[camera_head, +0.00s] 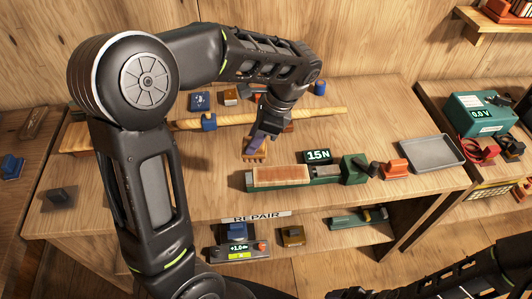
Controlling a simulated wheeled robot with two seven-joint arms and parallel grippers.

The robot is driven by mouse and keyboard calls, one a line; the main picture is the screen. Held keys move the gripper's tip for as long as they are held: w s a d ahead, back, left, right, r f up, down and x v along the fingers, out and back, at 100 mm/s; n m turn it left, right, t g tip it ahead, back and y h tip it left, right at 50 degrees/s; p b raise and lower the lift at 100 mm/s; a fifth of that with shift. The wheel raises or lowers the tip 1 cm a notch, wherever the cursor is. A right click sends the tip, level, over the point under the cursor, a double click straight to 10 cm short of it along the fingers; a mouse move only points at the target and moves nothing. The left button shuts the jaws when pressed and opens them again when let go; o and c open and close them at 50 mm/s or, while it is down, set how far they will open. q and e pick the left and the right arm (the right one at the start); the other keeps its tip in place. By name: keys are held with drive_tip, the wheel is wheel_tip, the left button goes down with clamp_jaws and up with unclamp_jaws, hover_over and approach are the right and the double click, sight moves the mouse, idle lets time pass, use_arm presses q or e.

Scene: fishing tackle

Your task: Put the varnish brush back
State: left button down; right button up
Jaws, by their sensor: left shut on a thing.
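My left gripper (268,127) hangs over the middle of the workbench and is shut on what looks like the varnish brush (256,150). The brush has a purple upper part and a tan, orange-edged lower end that points down toward the bench. I cannot tell whether its lower end touches the bench top. The gripper and arm hide part of it. My right arm shows dark at the bottom right, but its gripper is out of view.
A long wooden rod (222,121) lies across supports behind the brush. A green-based block with a tan top (282,176) stands in front, near a 15N display (318,156). A grey tray (419,153) lies to the right. A REPAIR shelf (295,240) sits below.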

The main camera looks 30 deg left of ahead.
use_arm(q)
drive_tip(key=shift+s+a+f, duration=0.1)
drive_tip(key=shift+a+f, duration=0.05)
drive_tip(key=shift+a, duration=0.1)
drive_tip(key=s+a+f+n+b, duration=0.2)
drive_tip(key=s+a+b, duration=0.3)
drive_tip(key=s+a, duration=0.7)
drive_tip(key=shift+s+a+f+g, duration=0.35)
drive_tip(key=shift+a+f+g, duration=0.1)
drive_tip(key=shift+a, duration=0.65)
drive_tip(key=shift+f, duration=0.1)
wheel_tip(320, 180, down, 6)
drive_tip(key=shift+f, duration=0.15)
